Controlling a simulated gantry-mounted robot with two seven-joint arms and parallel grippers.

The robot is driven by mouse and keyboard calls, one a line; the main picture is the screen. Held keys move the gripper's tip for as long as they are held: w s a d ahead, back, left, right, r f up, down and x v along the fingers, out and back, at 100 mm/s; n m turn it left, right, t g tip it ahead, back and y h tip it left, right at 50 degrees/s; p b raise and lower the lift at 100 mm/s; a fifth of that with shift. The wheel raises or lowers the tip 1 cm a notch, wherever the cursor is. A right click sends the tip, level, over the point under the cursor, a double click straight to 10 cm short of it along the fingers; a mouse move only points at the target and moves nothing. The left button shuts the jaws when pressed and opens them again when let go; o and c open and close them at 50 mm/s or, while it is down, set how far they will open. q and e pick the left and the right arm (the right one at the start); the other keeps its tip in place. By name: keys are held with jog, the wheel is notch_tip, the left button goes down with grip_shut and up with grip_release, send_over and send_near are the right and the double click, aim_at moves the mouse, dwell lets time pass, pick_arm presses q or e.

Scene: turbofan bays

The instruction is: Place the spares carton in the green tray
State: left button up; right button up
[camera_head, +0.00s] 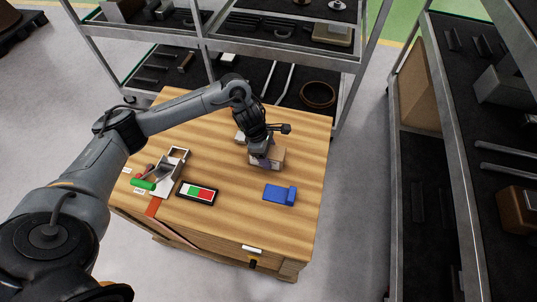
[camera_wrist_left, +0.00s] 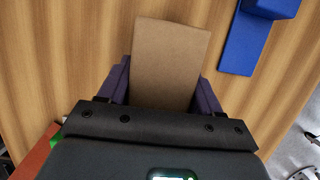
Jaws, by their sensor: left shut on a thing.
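The spares carton, a plain brown box, shows in the left wrist view (camera_wrist_left: 172,60) between the two dark purple fingers of my left gripper (camera_wrist_left: 160,85). In the head view the carton (camera_head: 272,157) is at the middle of the wooden table, right under my left gripper (camera_head: 262,160), which is shut on it. I cannot tell whether the carton touches the tabletop. I cannot make out a green tray for certain in either view. My right gripper is not in view.
A blue L-shaped block (camera_head: 280,195) lies right of the carton's front. A black-framed green, white and red panel (camera_head: 197,193), a grey metal piece (camera_head: 170,177) and a green-handled item (camera_head: 142,184) lie on the left. Shelving (camera_head: 335,65) stands behind the wooden table (camera_head: 235,220).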

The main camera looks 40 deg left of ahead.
pick_arm(q)
jog(key=shift+f, duration=0.1)
jog(key=o, duration=1.4)
jog(key=shift+o, duration=0.2)
